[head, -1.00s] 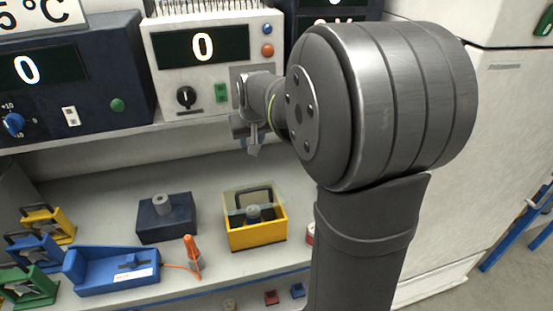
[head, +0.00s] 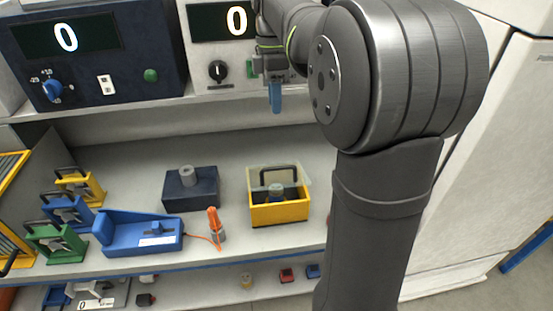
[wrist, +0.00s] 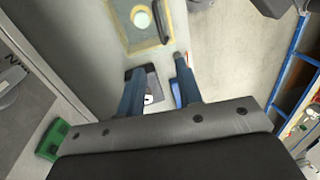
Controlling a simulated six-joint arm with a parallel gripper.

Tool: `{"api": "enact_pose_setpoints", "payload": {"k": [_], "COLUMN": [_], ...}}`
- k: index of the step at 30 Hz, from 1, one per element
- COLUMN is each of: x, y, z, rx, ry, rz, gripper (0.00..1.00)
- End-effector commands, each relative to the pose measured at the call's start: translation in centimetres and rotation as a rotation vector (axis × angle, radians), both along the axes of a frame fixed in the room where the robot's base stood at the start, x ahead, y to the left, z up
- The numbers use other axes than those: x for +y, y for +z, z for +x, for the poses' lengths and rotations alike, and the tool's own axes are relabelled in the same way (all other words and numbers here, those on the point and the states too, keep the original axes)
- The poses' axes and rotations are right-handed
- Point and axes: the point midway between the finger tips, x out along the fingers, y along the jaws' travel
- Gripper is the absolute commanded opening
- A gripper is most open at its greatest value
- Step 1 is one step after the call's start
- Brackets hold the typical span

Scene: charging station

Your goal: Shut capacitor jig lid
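The capacitor jig is a yellow box (head: 280,213) on the lower bench in the head view, with a dark-capped part (head: 276,189) inside. Its clear lid (head: 300,175) with a black handle shows above the rim and looks raised at the back; its exact angle is hard to tell. In the wrist view the jig's yellow frame (wrist: 148,46) is at the top, with a pale round part inside and a dark handle beside it. My gripper (wrist: 160,66) has its two blue fingers apart with nothing gripped. In the head view my gripper (head: 275,97) hangs above and behind the jig, clear of it.
A dark block with a grey cylinder (head: 190,186), a blue fixture (head: 140,234) and an orange-handled tool (head: 214,224) stand left of the jig. Coloured frames with handles are further left. The instrument shelf (head: 130,107) overhangs the back of the bench.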

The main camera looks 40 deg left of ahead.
Motion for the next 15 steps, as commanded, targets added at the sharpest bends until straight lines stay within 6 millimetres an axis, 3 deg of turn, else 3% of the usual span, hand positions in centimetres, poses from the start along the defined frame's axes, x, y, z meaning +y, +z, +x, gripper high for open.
{"api": "enact_pose_setpoints", "payload": {"k": [5, 15], "x": [-0.3, -1.1], "y": [-2.6, -10.0], "z": [-0.3, -1.1], "rx": [0.002, 0.001], "ry": [-0.001, -0.003], "rz": [-0.002, -0.002], "gripper": [0.32, 0.32]}}
